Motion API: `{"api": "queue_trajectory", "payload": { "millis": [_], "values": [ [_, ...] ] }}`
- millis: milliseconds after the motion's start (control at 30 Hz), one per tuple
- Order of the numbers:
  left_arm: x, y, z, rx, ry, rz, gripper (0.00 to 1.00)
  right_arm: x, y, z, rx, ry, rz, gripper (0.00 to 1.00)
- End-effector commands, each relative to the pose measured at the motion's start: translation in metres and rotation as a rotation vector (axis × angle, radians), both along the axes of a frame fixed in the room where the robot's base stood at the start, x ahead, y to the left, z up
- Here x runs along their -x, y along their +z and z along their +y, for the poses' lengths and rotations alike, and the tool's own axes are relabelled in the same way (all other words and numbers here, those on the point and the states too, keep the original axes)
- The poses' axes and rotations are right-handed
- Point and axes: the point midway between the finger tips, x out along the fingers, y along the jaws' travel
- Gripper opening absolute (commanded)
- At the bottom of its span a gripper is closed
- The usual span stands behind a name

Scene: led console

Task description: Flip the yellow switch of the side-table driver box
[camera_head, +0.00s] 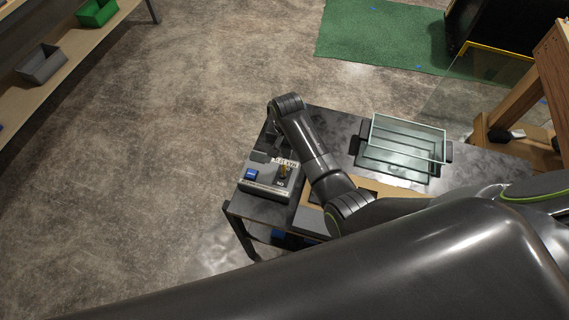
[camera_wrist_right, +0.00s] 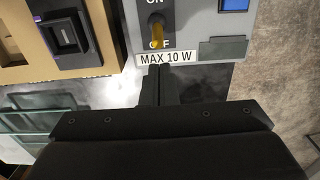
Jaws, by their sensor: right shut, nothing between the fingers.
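The grey driver box (camera_head: 268,188) sits on the side table's left end. Its yellow switch (camera_head: 284,170) stands near the box's right side. In the right wrist view the yellow switch (camera_wrist_right: 157,33) sits on a dark plate between ON and OFF, and its lever end overlaps the OFF lettering. My right gripper (camera_head: 277,150) is over the box's far edge. In the right wrist view its fingers (camera_wrist_right: 160,68) are shut and empty, with tips at the MAX 10 W label (camera_wrist_right: 166,58), apart from the lever in the picture. My left gripper is out of view.
A glass-walled tray (camera_head: 405,145) stands on the dark side table (camera_head: 340,122). A tan board with a black rocker part (camera_wrist_right: 68,35) lies beside the box. Open floor lies left of the table.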

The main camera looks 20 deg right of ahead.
Motion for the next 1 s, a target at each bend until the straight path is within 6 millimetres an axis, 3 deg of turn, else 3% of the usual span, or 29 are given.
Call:
{"api": "queue_trajectory", "payload": {
  "millis": [1000],
  "values": [
    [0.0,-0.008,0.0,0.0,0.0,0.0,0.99,0.0,-0.023,0.0,0.0,0.0,-0.001,0.0]
  ]
}}
